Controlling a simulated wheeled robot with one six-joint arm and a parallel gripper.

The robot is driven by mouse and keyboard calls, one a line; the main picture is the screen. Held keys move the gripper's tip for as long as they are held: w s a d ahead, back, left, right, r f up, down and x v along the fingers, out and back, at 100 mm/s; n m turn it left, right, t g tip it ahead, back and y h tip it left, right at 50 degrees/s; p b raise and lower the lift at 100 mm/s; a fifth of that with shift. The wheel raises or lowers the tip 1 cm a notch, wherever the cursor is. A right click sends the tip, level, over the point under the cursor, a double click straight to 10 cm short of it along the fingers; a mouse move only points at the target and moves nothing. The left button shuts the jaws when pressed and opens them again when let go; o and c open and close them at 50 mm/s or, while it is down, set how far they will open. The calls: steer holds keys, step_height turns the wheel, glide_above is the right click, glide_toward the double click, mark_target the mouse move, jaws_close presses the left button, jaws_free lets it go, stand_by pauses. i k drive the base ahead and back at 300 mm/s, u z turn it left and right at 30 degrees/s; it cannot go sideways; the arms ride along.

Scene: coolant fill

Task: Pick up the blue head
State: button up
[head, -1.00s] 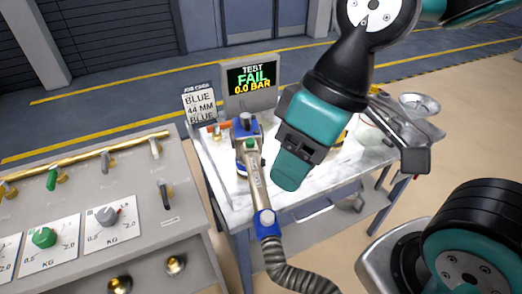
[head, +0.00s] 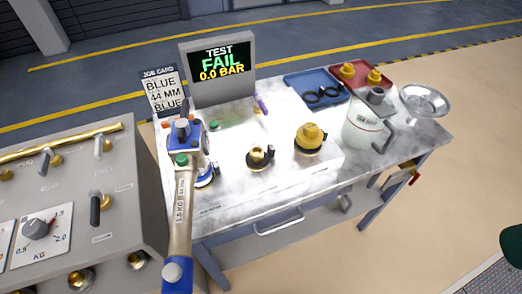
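The blue head (head: 186,137) is at the left end of the white bench (head: 225,190).
A screen (head: 218,61) reads TEST FAIL 0.0 BAR, beside a job card (head: 161,92): BLUE, 44 MM, BLUE. A brass fitting (head: 260,157), yellow cap (head: 310,138), blue tray (head: 298,82), red tray (head: 380,78), jug (head: 364,128) and metal bowl (head: 424,101) stand rightward. A grey console (head: 75,220) is at left.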

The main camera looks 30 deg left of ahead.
mark_target(198, 172)
steer(key=z, duration=0.15)
steer(key=k, duration=0.9)
steer(key=u, duration=1.45)
steer(key=i, duration=0.5)
steer(key=z, duration=0.1)
